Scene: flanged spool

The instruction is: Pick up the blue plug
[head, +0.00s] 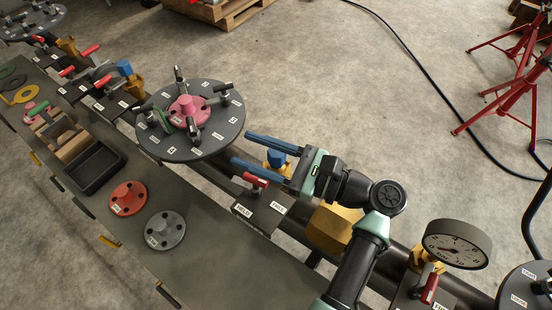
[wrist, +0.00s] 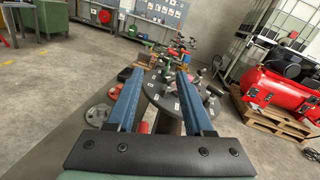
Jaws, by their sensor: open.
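A blue plug (head: 276,157) sits on a brass fitting on the pipe near the middle of the head view. A second blue plug (head: 124,68) tops another brass fitting farther back at the upper left. My gripper (head: 240,150) is open, with its two long blue fingers pointing left. In the head view the nearer plug shows between the fingers, but I cannot tell whether they are level with it. In the wrist view my gripper (wrist: 160,72) has nothing between its fingertips that I can make out as a plug.
A dark round flange (head: 170,151) with a pink disc and several clamps stands just left of the fingertips. A red-handled valve (head: 256,181) with a label plate is close below them. A pressure gauge (head: 457,244) stands at right. The bench has free room (head: 230,255).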

